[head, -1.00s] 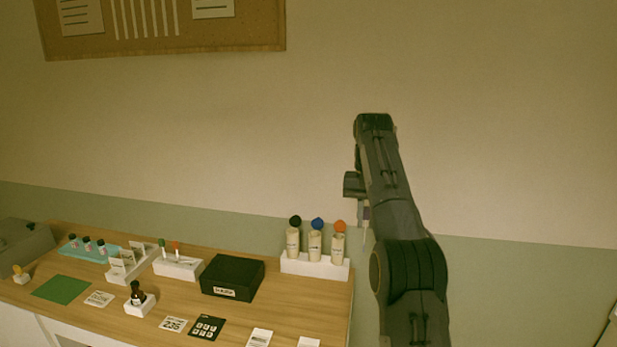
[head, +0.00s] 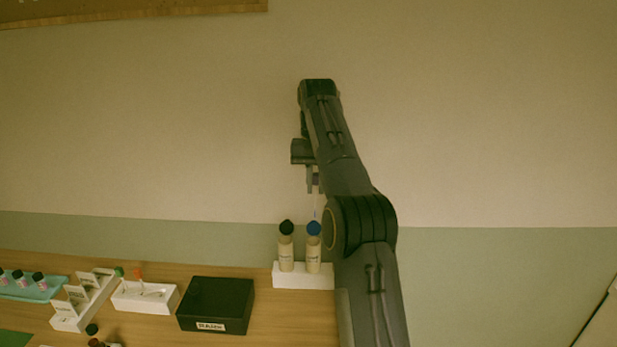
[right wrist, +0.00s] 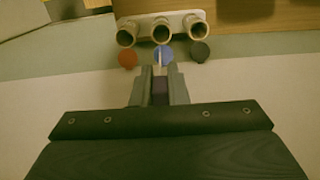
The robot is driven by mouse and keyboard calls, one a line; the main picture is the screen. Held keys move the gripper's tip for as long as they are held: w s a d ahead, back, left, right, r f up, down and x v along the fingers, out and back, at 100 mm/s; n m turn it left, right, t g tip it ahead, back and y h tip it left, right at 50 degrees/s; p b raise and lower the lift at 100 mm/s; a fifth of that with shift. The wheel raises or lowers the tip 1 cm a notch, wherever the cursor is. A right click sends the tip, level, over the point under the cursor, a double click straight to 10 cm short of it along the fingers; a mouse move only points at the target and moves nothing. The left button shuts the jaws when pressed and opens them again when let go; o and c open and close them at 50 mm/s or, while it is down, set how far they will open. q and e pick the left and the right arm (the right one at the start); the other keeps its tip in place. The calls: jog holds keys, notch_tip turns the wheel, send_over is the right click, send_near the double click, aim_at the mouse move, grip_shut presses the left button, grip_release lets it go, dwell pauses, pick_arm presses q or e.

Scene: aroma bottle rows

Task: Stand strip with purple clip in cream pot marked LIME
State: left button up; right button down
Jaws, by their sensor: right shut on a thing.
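My right gripper (head: 314,186) is shut on the purple clip (right wrist: 160,91), with the thin pale strip (head: 315,207) hanging below it. In the head view the strip is above the middle cream pot (head: 314,254), which has a blue round marker. A cream pot with a black marker (head: 286,253) stands to its left. The right wrist view shows three open pot mouths, the middle one (right wrist: 162,34) near the strip's end, and the orange-marked pot (right wrist: 127,37) at left. My arm hides that pot in the head view. Pot labels are too small to read. My left gripper is out of view.
The pots stand in a white holder (head: 288,281) near the table's back right. A black box (head: 215,303) is left of it, then a white tray (head: 147,296) with small coloured-top items and a white card rack (head: 68,314). The wall is close behind.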

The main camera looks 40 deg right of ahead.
jog(key=shift+f, duration=0.7)
jog(key=shift+w+a+f, duration=0.1)
jog(key=shift+w+f, duration=0.05)
jog(key=shift+f, duration=5.4)
jog(key=c, duration=1.3)
grip_release()
jog(key=shift+c, duration=0.2)
jog(key=shift+a, duration=0.1)
